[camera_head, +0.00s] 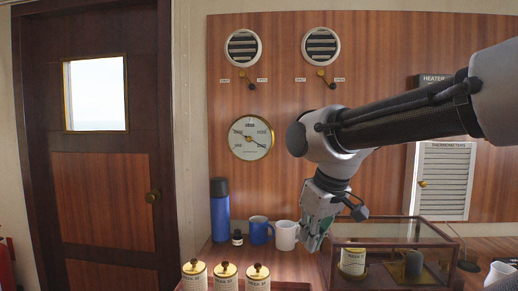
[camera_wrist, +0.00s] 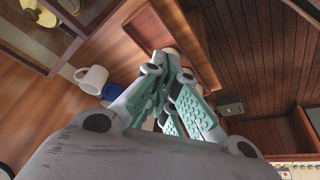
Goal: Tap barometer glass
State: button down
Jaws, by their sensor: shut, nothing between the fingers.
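The barometer (camera_head: 251,137) is a round white dial with a brass rim, mounted on the wood-panelled wall left of my arm. Its glass faces the room, and dark hands show on the dial. My gripper (camera_head: 312,240) hangs low and to the right of the barometer, well apart from it, by the white mug and the glass case. In the wrist view my gripper (camera_wrist: 165,95) shows green-padded fingers closed together with nothing between them. The barometer does not show in the wrist view.
A blue flask (camera_head: 220,211), a blue mug (camera_head: 260,230) and a white mug (camera_head: 286,235) stand on the counter below the barometer. A glass case (camera_head: 385,232) stands right of my gripper. Several brass-topped cylinders stand in front. The wall around the barometer is clear.

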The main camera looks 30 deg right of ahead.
jog(key=w+d+r+n+t+h, duration=0.1)
jog(key=w+r+n+h, duration=0.1)
jog(key=w+r+n, duration=0.9)
jog(key=w+d+r+n+t+h, duration=0.2)
jog(key=w+r+n, duration=0.8)
jog(key=w+n, duration=0.7)
jog(key=shift+w+r+h, duration=0.35)
jog(key=shift+w+h, duration=0.05)
jog(key=shift+w, duration=0.75)
jog(key=shift+d, duration=0.1)
send_near(261, 156)
notch_tip(261, 156, down, 3)
jog(key=w+d, duration=0.1)
jog(key=w, duration=0.1)
jog(key=shift+w+d+f, duration=0.15)
jog(key=shift+w+d, duration=0.15)
jog(key=shift+d, duration=0.1)
